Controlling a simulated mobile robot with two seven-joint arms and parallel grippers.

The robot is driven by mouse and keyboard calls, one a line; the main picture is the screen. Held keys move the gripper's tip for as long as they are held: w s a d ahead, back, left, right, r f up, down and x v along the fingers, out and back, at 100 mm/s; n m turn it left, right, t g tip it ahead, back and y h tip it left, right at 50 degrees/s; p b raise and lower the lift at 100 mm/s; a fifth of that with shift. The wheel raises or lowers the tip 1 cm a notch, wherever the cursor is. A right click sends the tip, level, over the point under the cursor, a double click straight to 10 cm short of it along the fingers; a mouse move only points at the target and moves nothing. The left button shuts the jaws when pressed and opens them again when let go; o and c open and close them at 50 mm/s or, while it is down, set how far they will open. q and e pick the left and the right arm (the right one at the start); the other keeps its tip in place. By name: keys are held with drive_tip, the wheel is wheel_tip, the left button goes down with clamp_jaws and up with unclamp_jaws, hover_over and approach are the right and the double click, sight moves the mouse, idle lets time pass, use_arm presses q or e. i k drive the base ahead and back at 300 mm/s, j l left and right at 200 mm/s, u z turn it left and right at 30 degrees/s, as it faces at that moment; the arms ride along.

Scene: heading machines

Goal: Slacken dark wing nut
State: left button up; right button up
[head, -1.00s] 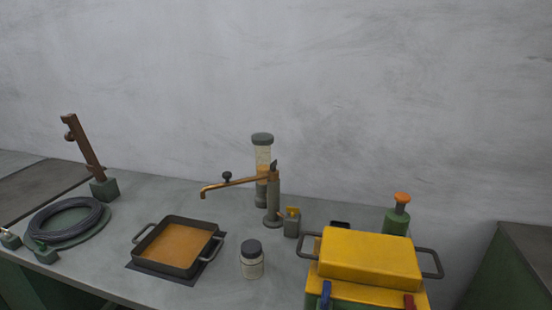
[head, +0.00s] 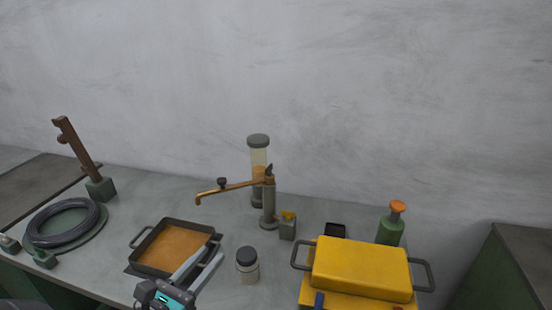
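A brown swing arm with a down-turned spout (head: 236,187) reaches left from a grey-green post (head: 269,205) on the bench. A small dark knob-like piece (head: 222,182) stands on this arm; it looks like the dark wing nut, though its wings are too small to make out. Another dark pointed piece (head: 269,169) sits at the top of the post. My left gripper (head: 212,252) comes in from the bottom edge, with its two grey fingers apart and nothing seen between them. It overlaps the tray's right front corner in the picture, below the spout. My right gripper is not in view.
A dark tray of orange-brown liquid (head: 172,249), a lidded jar (head: 247,268) and a small grey block (head: 288,229) stand near the post. A yellow box with handles (head: 360,268) and a green bottle (head: 391,230) are right. A coiled hose (head: 62,224) lies left.

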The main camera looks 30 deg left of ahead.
sight(268, 171)
drive_tip(key=i+j, duration=0.2)
drive_tip(key=i, duration=0.2)
drive_tip(key=i+j, duration=0.2)
drive_tip(key=i, duration=0.2)
